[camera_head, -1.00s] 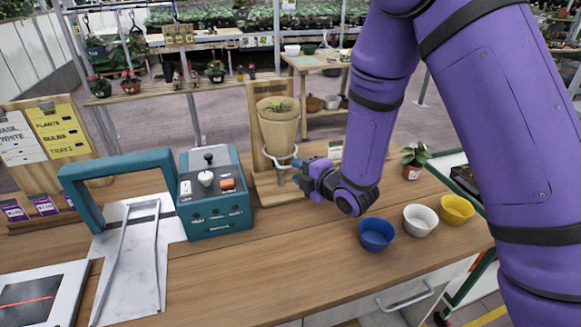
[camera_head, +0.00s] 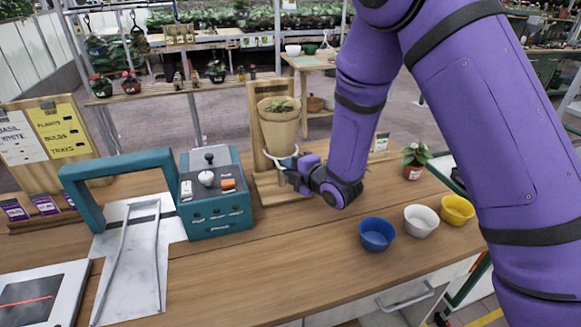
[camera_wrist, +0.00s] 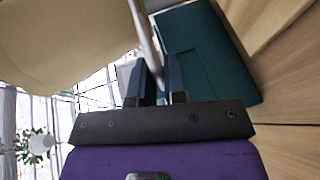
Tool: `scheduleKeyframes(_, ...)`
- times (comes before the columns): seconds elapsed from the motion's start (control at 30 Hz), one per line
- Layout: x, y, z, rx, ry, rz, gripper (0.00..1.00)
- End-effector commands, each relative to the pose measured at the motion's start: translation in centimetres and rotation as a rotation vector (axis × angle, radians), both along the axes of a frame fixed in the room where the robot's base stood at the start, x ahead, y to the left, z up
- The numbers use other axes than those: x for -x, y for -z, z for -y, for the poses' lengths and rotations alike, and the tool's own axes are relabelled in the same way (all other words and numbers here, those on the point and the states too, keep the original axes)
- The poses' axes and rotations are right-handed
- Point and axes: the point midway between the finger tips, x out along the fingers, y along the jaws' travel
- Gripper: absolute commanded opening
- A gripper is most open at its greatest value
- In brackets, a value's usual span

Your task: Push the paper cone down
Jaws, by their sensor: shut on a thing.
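The tan paper cone (camera_head: 279,130) stands upright, wide end up, in a pale ring (camera_head: 283,161) on a wooden stand (camera_head: 257,112). Green leaves show in its mouth. My gripper (camera_head: 287,173) is just below and right of the cone, at the ring's front edge. In the wrist view, the cone (camera_wrist: 65,40) fills the upper left, and the grey ring bar (camera_wrist: 144,35) runs down between my fingers (camera_wrist: 159,82). My gripper appears shut on this bar. The cone's lower tip is hidden behind my gripper.
A teal control box (camera_head: 214,195) stands close left of the wooden stand. Blue (camera_head: 376,234), white (camera_head: 420,220) and yellow (camera_head: 457,210) bowls sit to the right. A small potted plant (camera_head: 413,161) stands behind them. The front middle of the table is clear.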

Motion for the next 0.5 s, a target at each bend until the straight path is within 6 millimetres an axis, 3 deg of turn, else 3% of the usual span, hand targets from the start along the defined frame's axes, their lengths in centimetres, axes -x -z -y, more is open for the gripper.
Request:
scheduleKeyframes(0.17,0.0,1.2,0.0,0.002,0.0,-0.001,0.0)
scheduleKeyframes(0.5,0.0,6.8,0.0,0.003,-0.002,-0.001,0.0)
